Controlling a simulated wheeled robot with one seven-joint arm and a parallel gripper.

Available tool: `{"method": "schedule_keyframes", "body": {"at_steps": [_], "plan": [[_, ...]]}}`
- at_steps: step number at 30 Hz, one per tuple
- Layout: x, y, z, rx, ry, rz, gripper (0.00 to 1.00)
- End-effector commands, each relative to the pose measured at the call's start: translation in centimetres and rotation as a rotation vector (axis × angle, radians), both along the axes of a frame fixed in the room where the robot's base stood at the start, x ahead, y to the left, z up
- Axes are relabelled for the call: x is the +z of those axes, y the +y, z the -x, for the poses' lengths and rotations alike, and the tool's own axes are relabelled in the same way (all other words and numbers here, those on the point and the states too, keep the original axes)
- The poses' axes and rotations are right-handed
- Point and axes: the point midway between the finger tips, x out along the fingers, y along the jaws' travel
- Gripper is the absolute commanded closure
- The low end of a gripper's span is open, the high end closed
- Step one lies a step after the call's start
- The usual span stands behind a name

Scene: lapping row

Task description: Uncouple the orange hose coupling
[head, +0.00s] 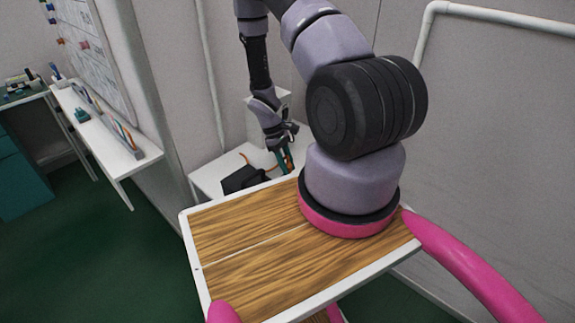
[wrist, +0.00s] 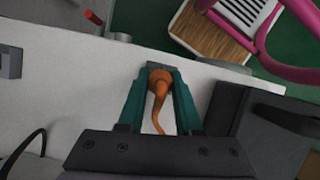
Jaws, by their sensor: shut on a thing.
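The orange hose coupling (wrist: 159,82) is between the two teal fingers of my gripper (wrist: 159,78) in the wrist view. The fingers are shut on it from both sides. Its thin orange tail curves back toward the gripper's body. A small grey piece (wrist: 156,68) shows at the coupling's far end; I cannot tell whether the two are still joined. In the head view my gripper (head: 284,161) is low over the white bench, beyond my wooden deck, and a bit of orange hose (head: 246,158) shows beside it. The coupling itself is mostly hidden there.
A black box (head: 242,179) stands on the white bench (head: 207,180) close to my gripper; it also shows right of the fingers in the wrist view (wrist: 232,118). A red-ended fitting (wrist: 93,17) is at the bench's far edge. A wall shelf (head: 105,135) is at left.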

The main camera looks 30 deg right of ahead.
Motion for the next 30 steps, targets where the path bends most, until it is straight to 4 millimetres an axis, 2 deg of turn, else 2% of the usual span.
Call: {"method": "schedule_keyframes", "body": {"at_steps": [16,17,19,30], "plan": [[-1.4,0.0,0.1,0.000,0.001,0.000,1.00],[-1.4,0.0,0.0,0.000,0.001,0.000,0.59],[-1.3,0.0,0.0,0.000,0.001,0.000,0.32],[-1.1,0.1,-0.1,0.000,0.000,0.000,0.31]]}}
